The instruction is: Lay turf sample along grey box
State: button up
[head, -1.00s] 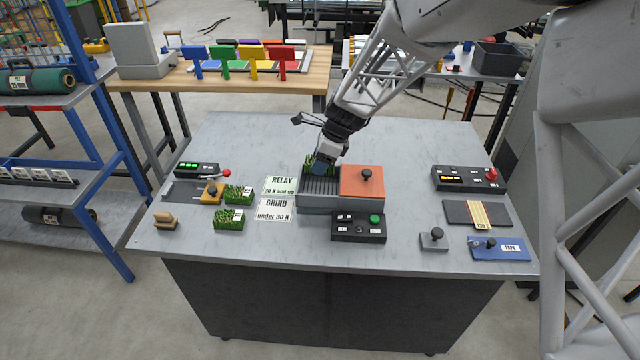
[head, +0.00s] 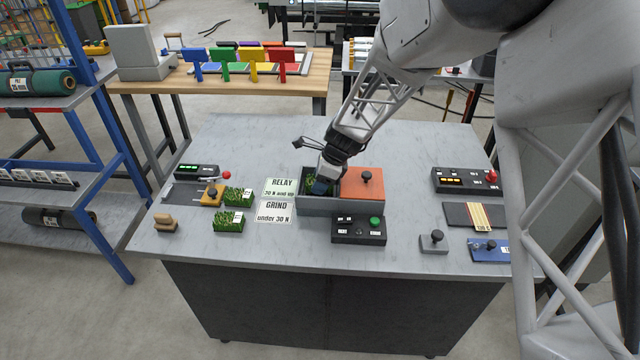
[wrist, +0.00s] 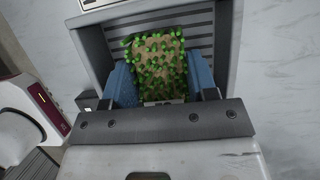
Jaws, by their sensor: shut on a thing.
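The grey box (head: 314,207) stands mid-table, with its left part open. In the wrist view its ribbed floor (wrist: 205,40) and its wall (wrist: 95,45) show around the turf. My gripper (head: 322,186) is down in the open part, its blue fingers shut on a green turf sample (wrist: 158,60) from both sides. In the head view only a little of that turf (head: 309,186) shows beside the fingers. It lies within the box walls, lengthwise across the ribs in the wrist view. I cannot tell whether its underside touches the floor.
An orange lid (head: 364,182) with a black knob covers the box's right part. A black control unit (head: 358,230) with a green button stands in front. RELAY (head: 281,187) and GRIND (head: 274,212) cards and two turf samples (head: 238,196) (head: 229,221) lie left. The table's back is clear.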

jog(key=shift+f, duration=0.65)
jog(key=shift+f, duration=0.1)
jog(key=o, duration=1)
jog(key=shift+o, duration=0.2)
jog(key=v, duration=1.2)
